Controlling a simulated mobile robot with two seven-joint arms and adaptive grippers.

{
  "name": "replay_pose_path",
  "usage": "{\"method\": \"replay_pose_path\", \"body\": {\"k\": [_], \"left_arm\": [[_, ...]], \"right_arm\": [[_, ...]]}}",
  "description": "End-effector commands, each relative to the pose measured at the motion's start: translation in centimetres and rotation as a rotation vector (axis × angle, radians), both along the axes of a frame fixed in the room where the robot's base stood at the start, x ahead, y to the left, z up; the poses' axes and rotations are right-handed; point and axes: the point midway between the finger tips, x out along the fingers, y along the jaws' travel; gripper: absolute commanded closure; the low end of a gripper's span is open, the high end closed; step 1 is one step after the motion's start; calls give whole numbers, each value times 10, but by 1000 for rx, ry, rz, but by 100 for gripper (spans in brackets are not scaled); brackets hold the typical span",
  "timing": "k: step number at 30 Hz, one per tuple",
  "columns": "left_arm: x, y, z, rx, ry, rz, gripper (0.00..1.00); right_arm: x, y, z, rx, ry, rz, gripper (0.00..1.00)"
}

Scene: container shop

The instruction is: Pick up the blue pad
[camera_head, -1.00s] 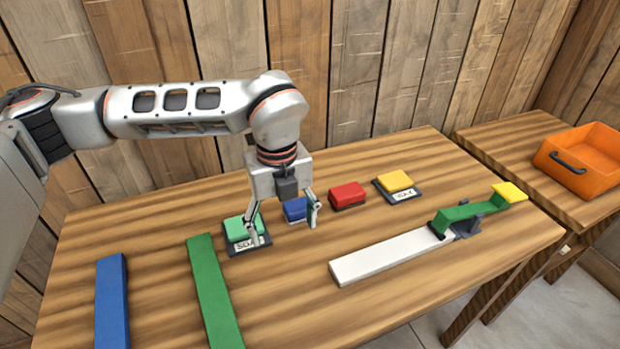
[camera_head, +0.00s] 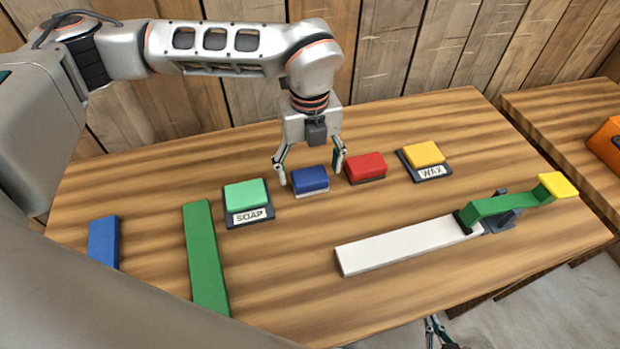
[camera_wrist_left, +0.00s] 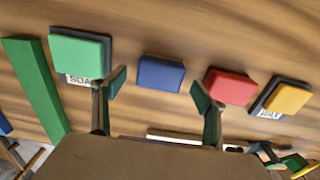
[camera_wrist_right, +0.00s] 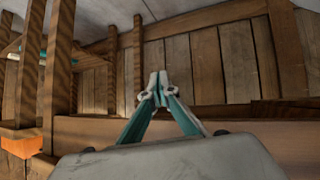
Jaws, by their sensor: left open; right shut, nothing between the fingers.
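The blue pad (camera_head: 311,179) lies on the wooden table between a green pad and a red pad. In the left wrist view the blue pad (camera_wrist_left: 161,73) sits ahead of and between the two fingers, apart from both. My left gripper (camera_head: 311,172) is open and empty, pointing down over the blue pad with one fingertip at each side. It also shows in the left wrist view (camera_wrist_left: 158,88). My right gripper (camera_head: 434,326) is at the bottom edge of the head view, low beside the table. In the right wrist view (camera_wrist_right: 158,88) its fingertips are together with nothing between them.
A green pad (camera_head: 245,194) on a SOAP plate is to the left. The red pad (camera_head: 366,166) stands close to the right fingertip. A yellow pad (camera_head: 424,154) on a WAX plate is further right. Green, white and blue strips lie in front. An orange bin (camera_head: 607,147) is at the right.

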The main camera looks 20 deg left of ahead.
Motion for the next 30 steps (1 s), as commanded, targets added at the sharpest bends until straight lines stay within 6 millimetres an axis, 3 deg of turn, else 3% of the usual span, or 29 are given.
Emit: {"method": "replay_pose_path", "body": {"k": [6,13,18,30], "left_arm": [[-1,0,-29,-1,1,-1,28],[0,0,-30,-1,-1,-1,28],[0,0,-30,0,0,-1,70],[0,0,-27,0,-1,-1,70]], "right_arm": [[6,0,2,-1,-12,0,100],[11,-2,6,-3,-22,-1,100],[12,-2,6,-4,-23,-3,100],[6,-2,3,-3,-13,-2,100]]}}
